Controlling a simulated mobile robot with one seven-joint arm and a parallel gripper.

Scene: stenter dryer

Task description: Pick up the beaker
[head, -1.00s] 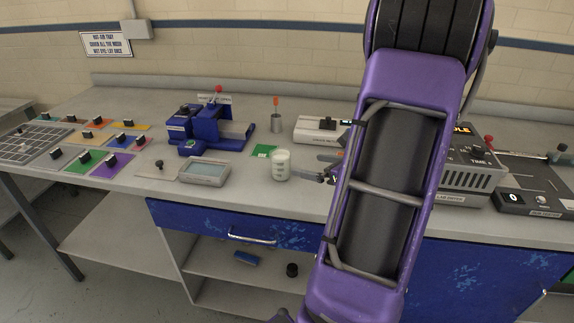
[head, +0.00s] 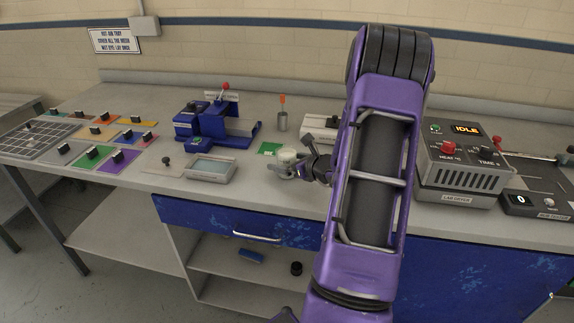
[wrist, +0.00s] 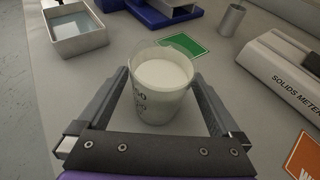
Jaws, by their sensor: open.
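The beaker (wrist: 161,88) is a clear cup with white liquid and printed markings, upright on the grey bench. In the wrist view it stands between the two fingers of my gripper (wrist: 157,90), one finger on each side. The jaws are open. Narrow gaps seem to show beside the beaker, and I cannot tell if either finger touches it. In the head view the beaker (head: 287,157) is partly hidden by my gripper (head: 285,169), which reaches in from the right.
A green card (wrist: 187,43) lies just behind the beaker. A shallow tray (head: 212,168) of liquid is to the left, and a blue machine (head: 215,125) behind it. A solids meter (wrist: 287,65), a metal cup (head: 281,121) and the lab dryer (head: 460,165) stand around.

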